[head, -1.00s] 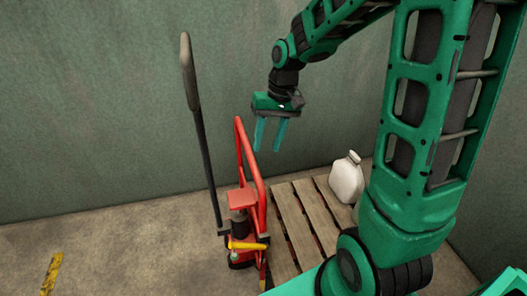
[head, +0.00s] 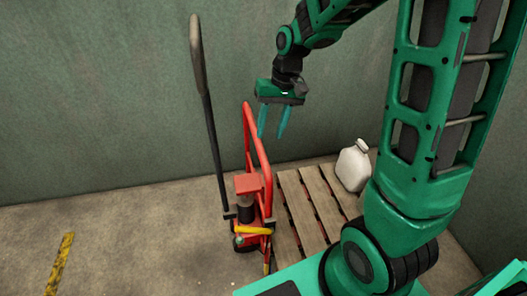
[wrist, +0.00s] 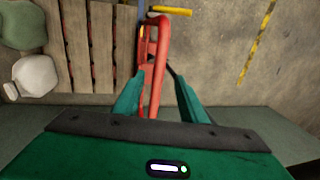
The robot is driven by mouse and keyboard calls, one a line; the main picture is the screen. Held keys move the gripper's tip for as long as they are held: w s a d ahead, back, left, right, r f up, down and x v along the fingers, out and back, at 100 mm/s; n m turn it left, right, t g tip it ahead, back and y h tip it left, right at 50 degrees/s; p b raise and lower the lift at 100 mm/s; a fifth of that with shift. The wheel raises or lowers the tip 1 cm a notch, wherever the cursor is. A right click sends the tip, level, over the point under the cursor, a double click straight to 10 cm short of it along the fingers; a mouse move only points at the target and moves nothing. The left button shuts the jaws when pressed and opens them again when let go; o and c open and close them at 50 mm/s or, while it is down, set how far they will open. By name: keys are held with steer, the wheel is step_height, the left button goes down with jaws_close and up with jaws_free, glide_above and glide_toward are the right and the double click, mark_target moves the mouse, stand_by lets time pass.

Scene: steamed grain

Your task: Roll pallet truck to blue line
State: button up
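The pallet truck (head: 253,183) stands by the back wall, with a red tubular frame, a yellow lever and a long dark handle (head: 207,95) leaning up to the left. The red frame also shows in the wrist view (wrist: 160,60). My gripper (head: 273,135) is open and empty, pointing down near the upper part of the red frame. In the wrist view the red bar shows between my open fingers (wrist: 158,85), with no clear contact. A thin bluish strip (wrist: 142,18) shows beside the truck in the wrist view; I cannot tell whether it is a floor line.
A wooden pallet (head: 305,205) lies right of the truck, with a white jug (head: 353,166) on it. A green rounded thing (wrist: 22,25) sits near the jug. A yellow line (head: 61,262) marks the floor at left. Floor between it and the truck is clear.

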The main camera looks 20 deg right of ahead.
mark_target(264, 155)
steer(key=f, duration=0.3)
steer(key=a+f, duration=0.1)
steer(key=f, duration=0.5)
steer(key=shift+w+a+f, duration=0.15)
steer(key=shift+a+f, duration=0.05)
steer(key=shift+a, duration=0.2)
steer(key=shift+c, duration=0.7)
steer(key=shift+d, duration=0.1)
jaws_close()
